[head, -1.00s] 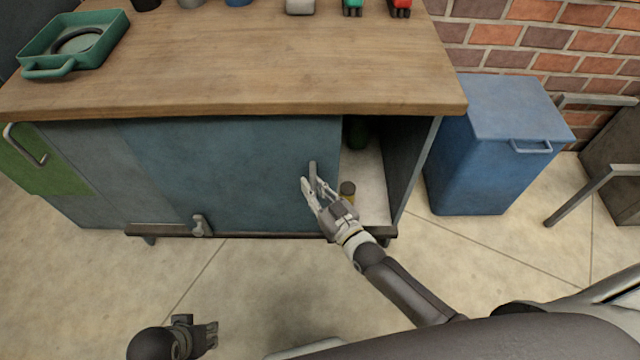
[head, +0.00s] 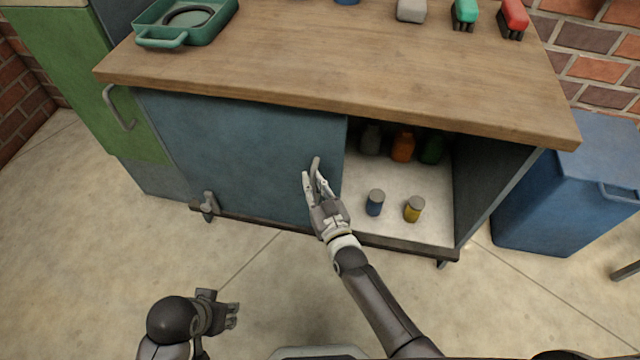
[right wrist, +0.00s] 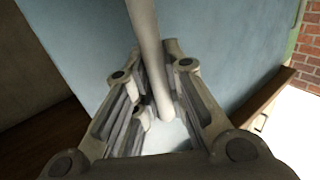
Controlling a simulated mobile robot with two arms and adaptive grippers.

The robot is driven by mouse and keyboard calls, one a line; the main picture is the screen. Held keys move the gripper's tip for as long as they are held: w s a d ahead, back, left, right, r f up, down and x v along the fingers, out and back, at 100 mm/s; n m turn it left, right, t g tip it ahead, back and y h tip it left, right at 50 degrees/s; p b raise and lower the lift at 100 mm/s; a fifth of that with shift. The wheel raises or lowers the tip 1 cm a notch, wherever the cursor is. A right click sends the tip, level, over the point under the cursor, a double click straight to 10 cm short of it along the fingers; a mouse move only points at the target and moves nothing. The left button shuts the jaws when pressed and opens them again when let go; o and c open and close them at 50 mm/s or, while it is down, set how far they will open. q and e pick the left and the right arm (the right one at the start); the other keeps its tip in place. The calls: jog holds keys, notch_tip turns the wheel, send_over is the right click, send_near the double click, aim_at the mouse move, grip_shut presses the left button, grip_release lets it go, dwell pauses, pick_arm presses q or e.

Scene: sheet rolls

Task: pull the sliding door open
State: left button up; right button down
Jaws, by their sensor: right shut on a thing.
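The blue-grey sliding door (head: 235,150) covers the left part of the cabinet front, and the right part of the cabinet is open. My right gripper (head: 314,178) is shut on the door's upright bar handle (head: 315,165) near the door's right edge. In the right wrist view the handle (right wrist: 148,45) runs between the two fingers (right wrist: 157,100), with the door face (right wrist: 85,35) behind it. My left gripper (head: 232,315) is low in the head view, away from the cabinet, over the floor. Its fingers are too small to tell open from shut.
A small grey latch-like part (head: 209,204) sits at the lower rail's left end. A blue bin (head: 570,190) stands right. The floor in front is clear.

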jog(key=c, duration=1.5)
grip_release()
jog(key=shift+o, duration=0.2)
jog(key=v, duration=1.2)
